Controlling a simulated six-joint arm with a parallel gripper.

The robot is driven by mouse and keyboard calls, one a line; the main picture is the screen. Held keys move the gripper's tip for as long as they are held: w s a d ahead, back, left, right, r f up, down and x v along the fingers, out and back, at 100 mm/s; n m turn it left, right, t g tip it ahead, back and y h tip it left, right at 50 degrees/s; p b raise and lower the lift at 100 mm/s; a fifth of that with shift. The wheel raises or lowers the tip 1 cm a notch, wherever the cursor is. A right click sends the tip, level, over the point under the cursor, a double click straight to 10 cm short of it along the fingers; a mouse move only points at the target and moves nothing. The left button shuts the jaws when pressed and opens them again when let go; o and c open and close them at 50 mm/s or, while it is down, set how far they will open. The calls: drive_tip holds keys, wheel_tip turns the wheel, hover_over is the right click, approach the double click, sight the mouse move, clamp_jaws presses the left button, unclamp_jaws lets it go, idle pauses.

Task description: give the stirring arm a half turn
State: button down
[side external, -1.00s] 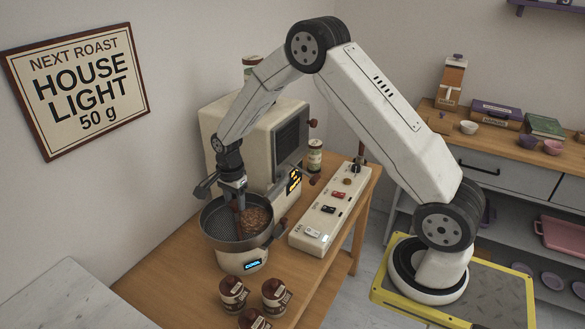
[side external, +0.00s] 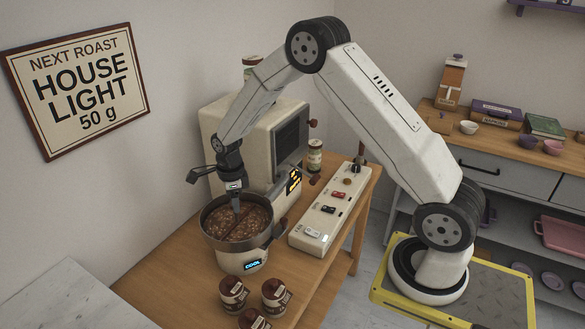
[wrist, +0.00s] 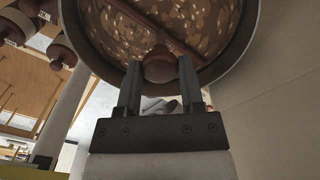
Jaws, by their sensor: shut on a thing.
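The round cooling pan (side external: 205,228) stands on the wooden cart, with brown beans (side external: 252,217) spread across it. The wrist view shows the beans (wrist: 215,15) close up inside the dark rim. The stirring arm (wrist: 185,45) is a brown bar crossing the pan over the beans, with a rounded brown knob (wrist: 158,67). My gripper (side external: 237,204) reaches down into the pan from above. In the wrist view my gripper (wrist: 159,72) has its two fingers shut on the knob, one on each side. The bar's far end is out of the wrist view.
The cream roaster (side external: 250,135) stands right behind the pan. A switch panel (side external: 325,215) lies to the right. Several brown jars (side external: 233,295) stand in front. The wall is close on the left.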

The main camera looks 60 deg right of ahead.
idle(0.4)
drive_tip(key=shift+c, duration=1.1)
unclamp_jaws()
drive_tip(key=shift+r, duration=0.1)
drive_tip(key=shift+r, duration=3.8)
drive_tip(key=shift+s+a+r+n, duration=0.25)
drive_tip(key=shift+s+a+n, duration=0.15)
drive_tip(key=shift+s+n, duration=0.45)
drive_tip(key=s+a+n+t, duration=0.1)
drive_tip(key=s+a+n, duration=0.2)
drive_tip(key=s+n, duration=0.6)
drive_tip(key=s+a+r+n+t, duration=0.1)
drive_tip(key=s+a+n, duration=0.2)
drive_tip(key=s+n, duration=0.6)
drive_tip(key=n, duration=0.7)
drive_tip(key=shift+t, duration=0.3)
